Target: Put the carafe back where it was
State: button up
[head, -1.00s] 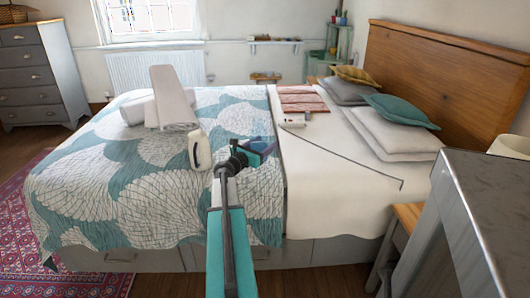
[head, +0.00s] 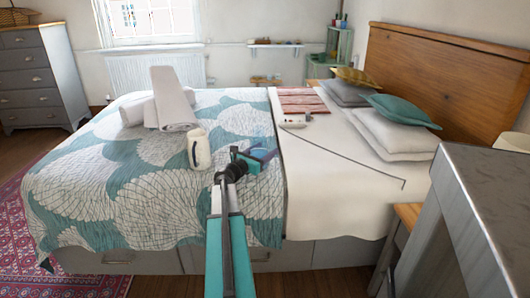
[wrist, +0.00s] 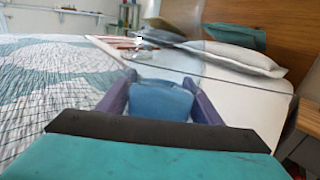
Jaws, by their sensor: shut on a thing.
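My gripper (head: 257,158) is over the bed, right of a white container. In the wrist view my gripper's purple fingers (wrist: 161,84) are on either side of a blue, partly see-through body (wrist: 160,101), shut on it. A clear, glassy shape extends above it, so it looks like the carafe with blue contents; its outline is faint. In the head view only a bluish patch of it (head: 264,153) shows at the fingers. I cannot tell whether its base touches the bed.
The bed has a teal-and-white quilt (head: 120,185), the white container (head: 199,149), rolled towels (head: 172,105), a pink folded cloth (head: 303,100), a thin dark rod (head: 345,160) and pillows (head: 395,132). A grey-topped stand (head: 500,180) is at the right. A small wall shelf (head: 274,44) is at the back.

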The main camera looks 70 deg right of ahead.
jog(key=shift+f, duration=0.1)
jog(key=o, duration=1.7)
jog(key=shift+c, duration=0.2)
jog(key=shift+a, duration=0.15)
jog(key=p+v, duration=0.1)
jog(key=v, duration=1)
jog(key=shift+w+a, duration=0.15)
jog(key=shift+a, duration=0.25)
